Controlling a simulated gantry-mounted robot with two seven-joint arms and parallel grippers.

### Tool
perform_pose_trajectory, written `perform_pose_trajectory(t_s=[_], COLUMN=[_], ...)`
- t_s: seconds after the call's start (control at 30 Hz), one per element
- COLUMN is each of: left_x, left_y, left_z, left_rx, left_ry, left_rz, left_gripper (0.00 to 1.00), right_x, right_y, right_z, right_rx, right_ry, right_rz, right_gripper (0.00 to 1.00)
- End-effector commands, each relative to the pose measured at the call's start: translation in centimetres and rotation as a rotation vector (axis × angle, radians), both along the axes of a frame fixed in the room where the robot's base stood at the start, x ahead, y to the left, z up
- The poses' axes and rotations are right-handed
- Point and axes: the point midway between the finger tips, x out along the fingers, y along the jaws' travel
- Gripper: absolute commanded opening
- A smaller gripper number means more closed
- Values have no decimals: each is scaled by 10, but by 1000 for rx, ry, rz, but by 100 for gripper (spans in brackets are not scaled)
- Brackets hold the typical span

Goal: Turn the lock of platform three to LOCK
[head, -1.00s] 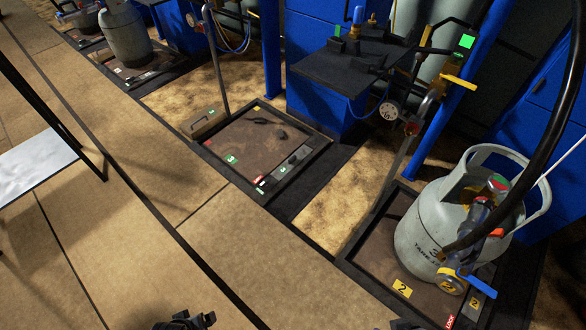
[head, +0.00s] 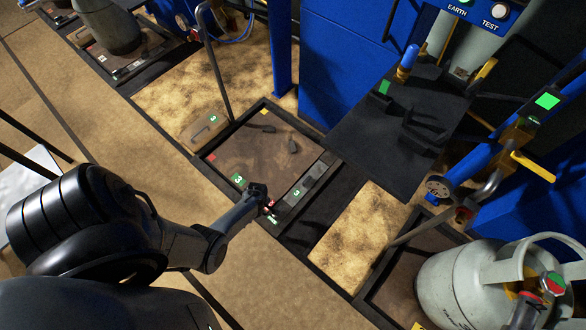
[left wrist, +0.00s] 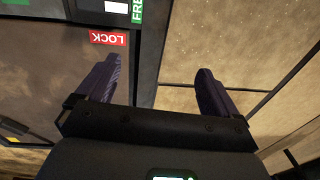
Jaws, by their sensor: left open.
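Platform three (head: 225,163) is a brown, dark-framed tray in the floor, marked with a green 3 label (head: 238,180). My left gripper (head: 267,203) is over its near corner, beside the lock strip (head: 305,187), and partly covers the red label there. In the left wrist view, my left gripper (left wrist: 155,85) is open with nothing between its fingers. The red LOCK label (left wrist: 108,38) lies just beyond the left finger, and the green FREE label (left wrist: 137,10) is at the top edge. A dark block with a white patch (left wrist: 116,6) sits by FREE. The lock's setting is unclear. My right gripper is not in view.
A grey gas cylinder (head: 460,285) stands on the platform at lower right. Brown floor (head: 185,165) lies in front.

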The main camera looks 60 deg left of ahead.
Motion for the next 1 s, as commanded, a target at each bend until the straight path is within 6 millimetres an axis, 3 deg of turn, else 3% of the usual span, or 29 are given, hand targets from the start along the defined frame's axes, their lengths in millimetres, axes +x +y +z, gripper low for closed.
perform_pose_trajectory(t_s=[0.2, 0.37, 0.57, 1.0], left_x=[58, 79, 82, 82], left_y=[-10, -11, -10, -9], left_z=[29, 36, 16, -47], left_rx=[-25, -27, -25, -25], left_ry=[-76, -104, -108, -109], left_rz=[27, 25, 23, 22], left_gripper=[94, 94, 94, 94], right_x=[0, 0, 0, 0], right_y=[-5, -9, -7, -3], right_z=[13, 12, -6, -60], right_rx=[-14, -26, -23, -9], right_ry=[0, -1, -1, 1], right_rz=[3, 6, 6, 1], right_gripper=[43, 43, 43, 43])
